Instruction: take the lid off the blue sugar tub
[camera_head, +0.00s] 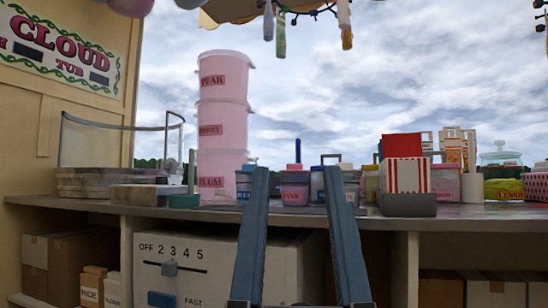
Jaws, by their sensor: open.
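My gripper (297,172) reaches up from the bottom of the view. Its two long grey-blue fingers are well apart and nothing is held between them. A small tub with a blue label (243,190), which seems to read BLUE, stands on the counter just left of the left finger. That finger hides its right part, and I cannot make out its lid clearly. Between the fingers, farther back, a tub marked PINK (294,193) shows with a dark blue upright knob on top. Another tub (317,187) stands beside it, partly covered by the right finger.
A tall stack of pink tubs (222,125) stands left of the small tubs. A red-and-white striped box (407,176) sits in a dark holder at right. The wooden counter (130,209) runs across, above a white control box (205,262). Small items hang overhead.

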